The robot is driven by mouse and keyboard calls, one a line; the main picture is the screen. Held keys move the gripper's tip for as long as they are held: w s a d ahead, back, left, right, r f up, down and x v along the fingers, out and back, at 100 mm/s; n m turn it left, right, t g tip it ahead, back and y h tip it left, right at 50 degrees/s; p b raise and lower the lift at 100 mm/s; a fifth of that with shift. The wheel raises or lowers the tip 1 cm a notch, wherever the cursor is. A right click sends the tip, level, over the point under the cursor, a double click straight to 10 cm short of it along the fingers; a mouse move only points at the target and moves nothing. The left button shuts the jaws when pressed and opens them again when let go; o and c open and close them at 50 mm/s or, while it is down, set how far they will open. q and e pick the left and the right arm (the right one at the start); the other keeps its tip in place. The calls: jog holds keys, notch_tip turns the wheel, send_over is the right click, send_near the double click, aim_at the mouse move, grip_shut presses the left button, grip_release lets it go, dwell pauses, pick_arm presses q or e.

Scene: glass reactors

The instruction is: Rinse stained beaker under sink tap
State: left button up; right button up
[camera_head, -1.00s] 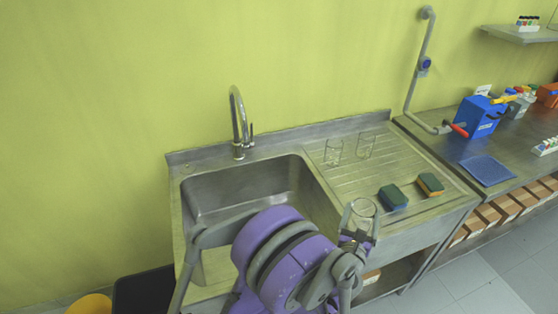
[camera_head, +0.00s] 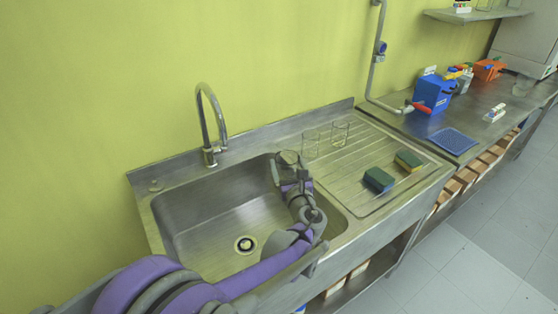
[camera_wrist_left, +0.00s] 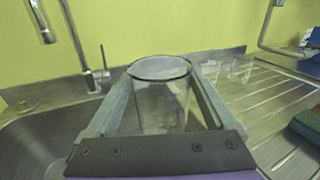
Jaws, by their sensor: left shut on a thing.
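My left gripper (camera_head: 290,174) is shut on a glass beaker (camera_wrist_left: 162,98), held upright between the fingers. In the head view the beaker (camera_head: 288,159) is over the right part of the sink basin (camera_head: 200,215), near its back right rim. The beaker's glass looks cloudy in the wrist view; any stain is hard to make out. The tap (camera_head: 212,125) stands behind the basin, to the left of the beaker, and its spout also shows in the wrist view (camera_wrist_left: 42,22). No water is seen flowing. My right gripper is not in view.
Two clear glass beakers (camera_head: 310,145) (camera_head: 341,133) stand on the drainboard (camera_head: 360,160). Two sponges (camera_head: 379,180) (camera_head: 409,162) lie in front of them. A blue box (camera_head: 432,94) and a blue mat (camera_head: 452,141) are on the right bench. The basin's left side is free.

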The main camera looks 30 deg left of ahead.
aim_at(278, 156)
pick_arm(q)
jog(key=shift+s+a+r+n+g+y, duration=0.15)
jog(key=shift+a+r+n+g+y, duration=0.3)
jog(key=shift+a+r, duration=0.5)
jog(key=shift+s+a+r, duration=0.1)
jog(key=shift+a+r, duration=0.1)
jog(key=shift+a, duration=0.25)
jog(key=s+a+f+b, duration=0.1)
jog(key=a, duration=0.5)
jog(key=s+a+f, duration=0.1)
jog(key=s+a, duration=0.1)
jog(key=a, duration=0.5)
jog(key=shift+f+b, duration=0.35)
jog(key=shift+f, duration=0.05)
jog(key=shift+s, duration=0.1)
jog(key=w+d, duration=0.2)
jog(key=d, duration=0.5)
jog(key=shift+d, duration=0.35)
dwell(0.6)
jog(key=w+d+r+p, duration=0.1)
jog(key=d+r+p, duration=0.1)
jog(key=d+r, duration=0.2)
jog(key=shift+d, duration=0.45)
